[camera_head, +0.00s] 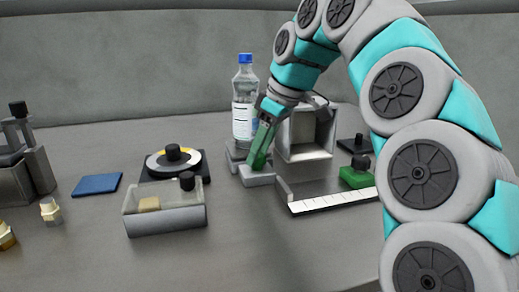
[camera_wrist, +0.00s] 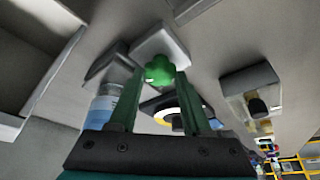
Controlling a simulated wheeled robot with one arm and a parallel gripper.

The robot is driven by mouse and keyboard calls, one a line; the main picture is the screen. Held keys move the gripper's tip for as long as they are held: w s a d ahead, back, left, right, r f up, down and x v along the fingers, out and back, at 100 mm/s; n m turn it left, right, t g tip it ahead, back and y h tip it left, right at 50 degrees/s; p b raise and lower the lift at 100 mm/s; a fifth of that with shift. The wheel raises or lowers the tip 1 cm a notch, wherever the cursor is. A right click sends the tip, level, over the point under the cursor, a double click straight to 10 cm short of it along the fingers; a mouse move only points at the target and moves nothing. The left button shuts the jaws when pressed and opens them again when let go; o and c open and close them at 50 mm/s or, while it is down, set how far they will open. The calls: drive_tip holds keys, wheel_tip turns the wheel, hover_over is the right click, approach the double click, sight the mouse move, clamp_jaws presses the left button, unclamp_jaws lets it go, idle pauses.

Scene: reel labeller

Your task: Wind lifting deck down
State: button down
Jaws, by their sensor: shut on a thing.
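My gripper (camera_head: 257,164) reaches down from the right to a low light-grey block (camera_head: 258,180) in the head view. In the wrist view my gripper (camera_wrist: 160,76) has its two green fingers closed on a green lobed knob (camera_wrist: 158,67), which sits at a light-grey block (camera_wrist: 160,42). What looks like the lifting deck (camera_head: 234,157) is the grey piece beside the block. A clear bottle (camera_head: 244,99) with a blue cap stands upright on or just behind it; I cannot tell its exact contact.
A grey open-fronted housing (camera_head: 304,157) stands close to the right of my gripper, with a white marked strip (camera_head: 332,200) in front. A green block with a black knob (camera_head: 356,177) is further right. A clear-fronted bin (camera_head: 166,221), a reel (camera_head: 157,163) and a blue pad (camera_head: 97,184) lie left.

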drive_tip(key=shift+w+d+n+g, duration=0.15)
drive_tip(key=shift+n+g, duration=0.35)
drive_tip(key=shift+n, duration=1)
drive_tip(key=shift+c, duration=1.8)
unclamp_jaws()
drive_tip(key=shift+r, duration=0.1)
